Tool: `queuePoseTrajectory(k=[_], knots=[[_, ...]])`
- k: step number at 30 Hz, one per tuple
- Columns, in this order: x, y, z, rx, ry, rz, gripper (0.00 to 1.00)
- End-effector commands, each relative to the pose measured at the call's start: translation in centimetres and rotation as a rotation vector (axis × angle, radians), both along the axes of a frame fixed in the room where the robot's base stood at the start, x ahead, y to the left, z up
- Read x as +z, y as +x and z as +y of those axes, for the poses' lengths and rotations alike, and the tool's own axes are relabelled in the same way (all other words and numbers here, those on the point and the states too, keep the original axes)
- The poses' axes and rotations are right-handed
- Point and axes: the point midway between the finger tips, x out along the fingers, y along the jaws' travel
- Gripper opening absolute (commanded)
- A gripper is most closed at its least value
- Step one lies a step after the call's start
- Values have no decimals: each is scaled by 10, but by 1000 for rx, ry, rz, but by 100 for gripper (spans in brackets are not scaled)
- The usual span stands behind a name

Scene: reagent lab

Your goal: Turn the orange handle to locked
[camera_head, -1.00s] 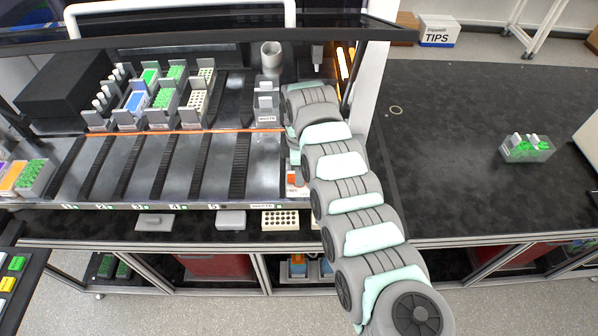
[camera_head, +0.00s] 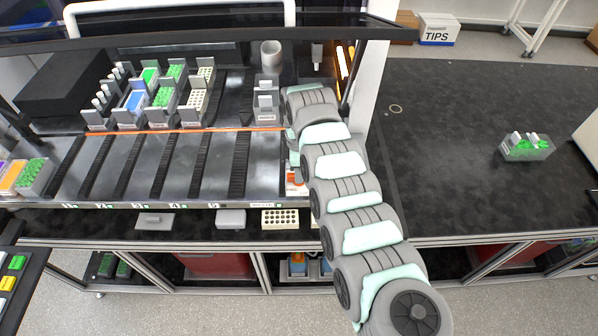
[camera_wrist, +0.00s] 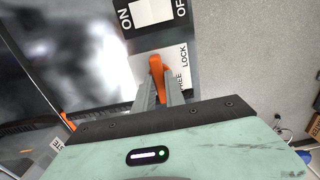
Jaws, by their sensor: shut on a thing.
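The orange handle (camera_wrist: 156,66) shows in the wrist view, between the two grey fingers of my gripper (camera_wrist: 158,92), which is shut on it. Its upper end sticks out past the fingers. A white label beside it carries the words FREE and LOCK (camera_wrist: 184,57); I cannot tell exactly which word the handle lines up with. In the head view my arm hides the gripper. Only a small orange-and-white patch (camera_head: 294,178) shows beside the arm at the right end of the deck.
A panel marked ON and OFF (camera_wrist: 153,12) is just above the handle. Metal deck lanes (camera_head: 203,160) and racks of tubes (camera_head: 163,97) lie left of my arm. The black bench (camera_head: 455,150) on the right is mostly clear, with one green tube rack (camera_head: 527,150).

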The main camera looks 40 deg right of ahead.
Motion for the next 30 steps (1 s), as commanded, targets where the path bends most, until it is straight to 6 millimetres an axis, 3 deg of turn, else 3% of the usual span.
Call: queuePoseTrajectory(k=[16, 30], knots=[[0, 0, 1, -57, 1, 1, 0], [-1, 1, 1, -430, -1, 0, 0]])
